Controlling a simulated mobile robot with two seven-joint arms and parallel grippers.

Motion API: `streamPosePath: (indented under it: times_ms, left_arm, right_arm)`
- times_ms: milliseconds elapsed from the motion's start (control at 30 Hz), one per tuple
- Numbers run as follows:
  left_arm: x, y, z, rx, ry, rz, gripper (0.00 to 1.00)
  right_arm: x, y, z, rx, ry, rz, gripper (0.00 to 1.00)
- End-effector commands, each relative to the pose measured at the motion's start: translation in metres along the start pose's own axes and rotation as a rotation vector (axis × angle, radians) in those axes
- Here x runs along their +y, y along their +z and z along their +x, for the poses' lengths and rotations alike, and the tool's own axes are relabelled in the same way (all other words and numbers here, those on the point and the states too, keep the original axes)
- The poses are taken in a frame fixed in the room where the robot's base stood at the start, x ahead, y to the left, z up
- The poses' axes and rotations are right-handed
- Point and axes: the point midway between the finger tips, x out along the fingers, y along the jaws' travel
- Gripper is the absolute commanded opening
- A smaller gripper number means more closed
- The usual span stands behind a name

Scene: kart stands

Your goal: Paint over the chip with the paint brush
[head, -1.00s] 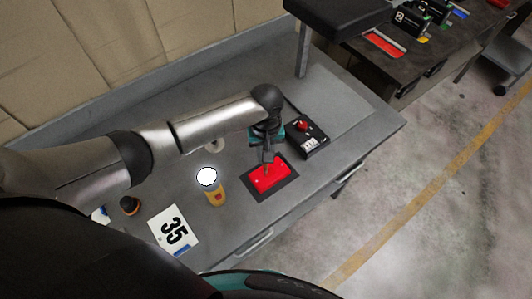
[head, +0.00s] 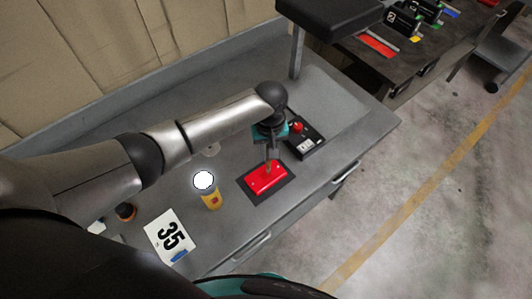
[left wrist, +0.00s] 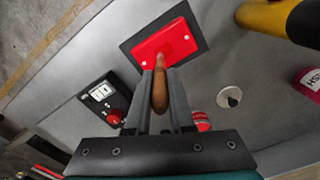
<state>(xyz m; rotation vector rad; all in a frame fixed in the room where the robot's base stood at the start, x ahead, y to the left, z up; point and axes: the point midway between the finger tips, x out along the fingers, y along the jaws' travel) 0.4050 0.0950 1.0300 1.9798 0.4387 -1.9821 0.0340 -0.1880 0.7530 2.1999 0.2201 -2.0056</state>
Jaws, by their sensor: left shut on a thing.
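A red panel (head: 266,180) with small pale spots lies on a dark mat (head: 250,192) near the front edge of the grey bench (head: 225,235). The panel also shows in the left wrist view (left wrist: 168,42). My left gripper (head: 269,158) is above the panel's back edge, pointing down. In the left wrist view its fingers (left wrist: 160,85) are shut on a paint brush with a brown wooden handle (left wrist: 160,92). The brush's tip reaches over the panel; I cannot tell whether it touches. No chip can be made out clearly. My right gripper is not in view.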

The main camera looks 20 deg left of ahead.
Motion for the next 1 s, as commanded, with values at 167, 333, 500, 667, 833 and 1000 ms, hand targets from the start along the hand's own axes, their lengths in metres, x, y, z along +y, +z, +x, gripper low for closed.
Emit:
streamPosePath:
  times_ms: [167,333,500,667,833,1000]
  left_arm:
    - [0.006,-0.003,-0.001,0.001,0.001,0.0,0.0]
    - [0.005,-0.003,-0.001,0.001,0.0,0.0,0.0]
    - [0.004,-0.003,-0.001,0.001,-0.001,0.0,0.0]
    - [-0.001,0.0,-0.001,0.0,-0.002,-0.001,0.0]
    - [-0.007,0.003,0.0,0.0,-0.002,0.0,0.0]
    - [-0.009,0.004,0.0,0.001,-0.002,-0.001,0.0]
  right_arm:
    - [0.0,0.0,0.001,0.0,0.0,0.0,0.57]
    - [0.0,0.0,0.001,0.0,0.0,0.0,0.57]
    - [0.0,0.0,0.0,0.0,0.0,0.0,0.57]
    - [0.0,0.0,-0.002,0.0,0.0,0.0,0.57]
    - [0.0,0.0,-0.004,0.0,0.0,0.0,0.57]
    - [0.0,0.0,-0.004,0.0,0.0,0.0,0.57]
